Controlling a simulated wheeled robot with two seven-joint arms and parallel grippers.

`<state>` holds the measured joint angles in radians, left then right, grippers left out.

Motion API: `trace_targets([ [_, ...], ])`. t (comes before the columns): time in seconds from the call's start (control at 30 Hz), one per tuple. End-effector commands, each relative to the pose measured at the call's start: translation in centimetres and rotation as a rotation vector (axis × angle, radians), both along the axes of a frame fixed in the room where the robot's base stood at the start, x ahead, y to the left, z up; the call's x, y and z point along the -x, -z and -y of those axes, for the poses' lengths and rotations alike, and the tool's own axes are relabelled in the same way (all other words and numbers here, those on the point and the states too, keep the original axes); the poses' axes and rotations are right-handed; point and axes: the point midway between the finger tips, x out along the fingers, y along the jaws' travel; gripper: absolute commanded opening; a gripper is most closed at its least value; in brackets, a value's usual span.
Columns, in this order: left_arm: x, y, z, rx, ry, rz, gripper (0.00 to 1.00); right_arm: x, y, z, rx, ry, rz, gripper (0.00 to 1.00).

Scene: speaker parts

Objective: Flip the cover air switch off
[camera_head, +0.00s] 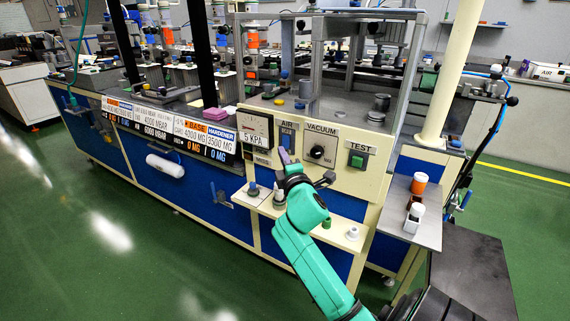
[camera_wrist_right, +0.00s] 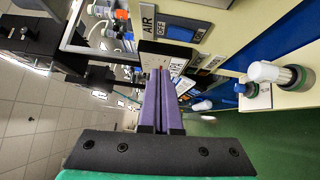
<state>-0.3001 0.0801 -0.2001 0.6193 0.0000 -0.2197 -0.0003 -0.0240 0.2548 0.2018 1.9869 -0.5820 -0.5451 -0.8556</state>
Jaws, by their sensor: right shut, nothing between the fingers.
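The AIR switch (camera_head: 286,139) is a blue piece under the AIR label on the cream control panel (camera_head: 257,165), left of the VACUUM knob. In the right wrist view the blue AIR switch (camera_wrist_right: 181,33) lies beside the AIR label and an OFF label, at upper right of the fingers. Whether its cover is up or down is not clear. My right gripper (camera_head: 284,157) is just below the switch, in front of the panel. Its purple fingers (camera_wrist_right: 160,75) are shut with nothing between them. Contact with the switch cannot be told. My left gripper is not in view.
The VACUUM knob (camera_head: 317,152) and green TEST button (camera_head: 357,160) are to the right. A 5 KPA gauge (camera_head: 256,132) is to the left. A narrow ledge (camera_head: 338,236) below carries small fittings. A side shelf (camera_head: 424,232) holds an orange-topped bottle (camera_head: 419,183) and a white-capped one.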

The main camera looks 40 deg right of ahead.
Motion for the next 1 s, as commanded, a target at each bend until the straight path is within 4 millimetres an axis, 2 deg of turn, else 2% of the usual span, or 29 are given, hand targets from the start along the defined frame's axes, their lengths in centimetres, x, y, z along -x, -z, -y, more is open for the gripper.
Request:
trace_targets([
  [0.1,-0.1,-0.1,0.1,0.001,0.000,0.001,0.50,2.4,-0.1,-1.2,-0.001,0.000,-0.002,0.00],
  [0.3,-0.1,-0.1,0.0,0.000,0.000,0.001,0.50,4.4,-0.4,-2.3,-0.001,0.000,0.000,0.00],
  [0.87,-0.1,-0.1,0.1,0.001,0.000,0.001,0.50,4.4,-0.4,-2.3,-0.001,0.000,0.000,0.00],
  [0.93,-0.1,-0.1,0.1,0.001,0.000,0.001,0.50,4.1,0.6,-2.4,-0.018,-0.005,-0.013,0.00],
  [0.97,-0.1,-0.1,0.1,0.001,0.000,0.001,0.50,3.8,1.6,-2.4,-0.035,-0.011,-0.026,0.00],
  [1.0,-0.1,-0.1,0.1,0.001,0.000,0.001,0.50,3.3,3.4,-2.5,-0.070,-0.020,-0.051,0.00],
])
